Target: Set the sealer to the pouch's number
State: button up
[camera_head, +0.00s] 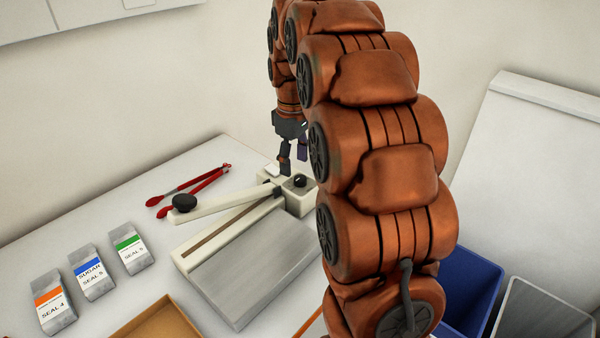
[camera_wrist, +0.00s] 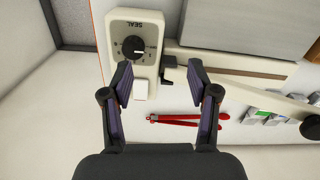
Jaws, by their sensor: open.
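The sealer (camera_head: 251,275) stands on the white table with its long lever arm raised and a round black knob (camera_head: 185,202) at the lever's end. My gripper (camera_wrist: 160,82) is open and empty, above the housing close to the dial.
Red-handled tongs (camera_head: 190,190) lie on the table behind the pouches. A brown tray (camera_head: 155,322) is at the front edge of the view. A blue bin (camera_head: 465,290) and a grey bin (camera_head: 545,312) stand at the right. My arm blocks part of the view.

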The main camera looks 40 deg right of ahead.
aim_at(300, 177)
jog(key=w+d, duration=0.2)
jog(key=shift+d, duration=0.35)
jog(key=shift+w+d+f, duration=0.1)
jog(key=shift+w+d, duration=0.05)
jog(key=shift+d, duration=0.2)
jog(key=shift+f+p, duration=1.25)
jog(key=shift+f, duration=2.5)
grip_shut()
